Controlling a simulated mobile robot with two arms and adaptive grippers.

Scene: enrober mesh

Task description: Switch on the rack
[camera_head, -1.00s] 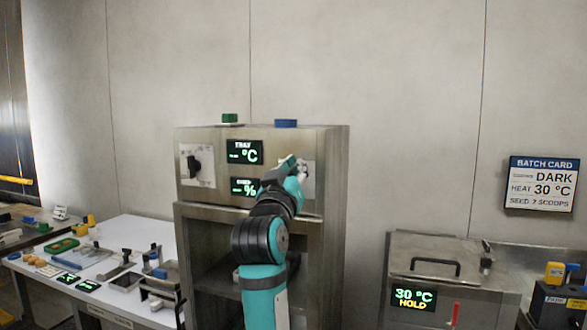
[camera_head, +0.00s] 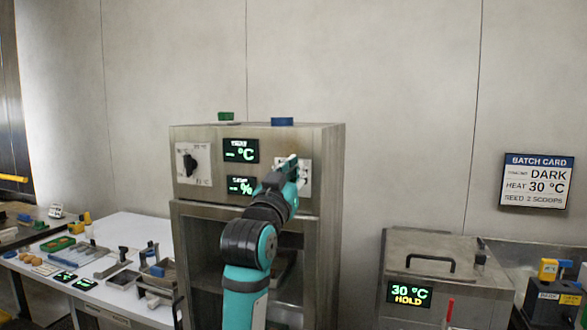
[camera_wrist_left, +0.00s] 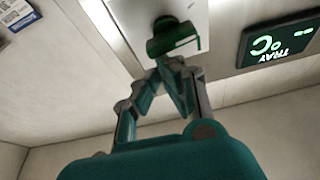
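The rack (camera_head: 330,190) is a steel cabinet with a control panel on its upper front. The panel has a left plate with a black knob (camera_head: 190,163), two lit displays (camera_head: 240,150) and a right plate (camera_head: 305,178). My left gripper (camera_head: 290,165) is in front of the right plate and hides much of it. In the left wrist view a dark green switch knob (camera_wrist_left: 174,38) with a white mark stands on that plate. My left gripper (camera_wrist_left: 172,66) has its fingertips together right at the knob; I cannot tell whether they touch it. My right gripper is not in view.
A white table (camera_head: 125,232) with tools and trays stands left of the rack. A steel unit (camera_head: 440,248) with a lid handle and a "30 °C HOLD" display stands right. A green block (camera_head: 226,116) and a blue block (camera_head: 282,121) sit on top of the rack.

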